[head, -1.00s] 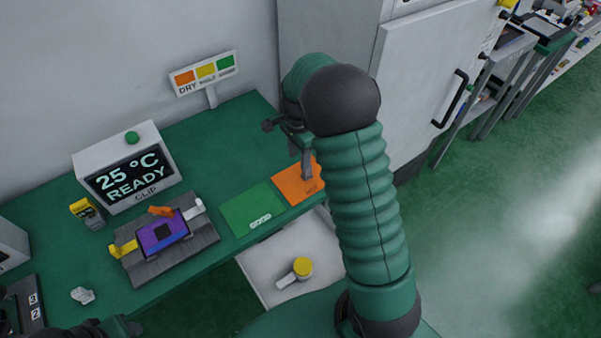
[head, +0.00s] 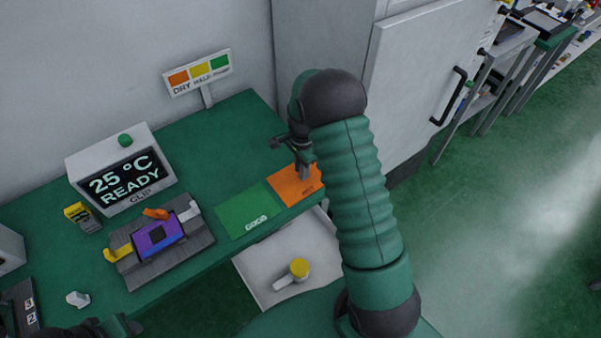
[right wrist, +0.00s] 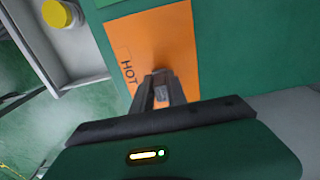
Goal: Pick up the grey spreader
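My right gripper (head: 305,174) points down at the orange HOT pad (head: 288,187), close above or touching it. In the right wrist view its fingers (right wrist: 162,75) come close together over the pad (right wrist: 135,50). A small grey piece (right wrist: 165,100) shows between them; I cannot tell whether it is the spreader or part of the gripper. No grey spreader can be picked out for sure. A small pale object (head: 77,298) lies at the bench's left. My left arm is only partly visible at the bottom left; its fingertips cannot be made out.
A phone (head: 158,237) sits in a grey fixture (head: 190,246) with lever clamps. The green GOOD pad (head: 246,212) adjoins the orange pad. A yellow-lidded item (head: 299,268) stands on a white surface (head: 255,265) below the bench edge. A display box (head: 150,140) stands behind.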

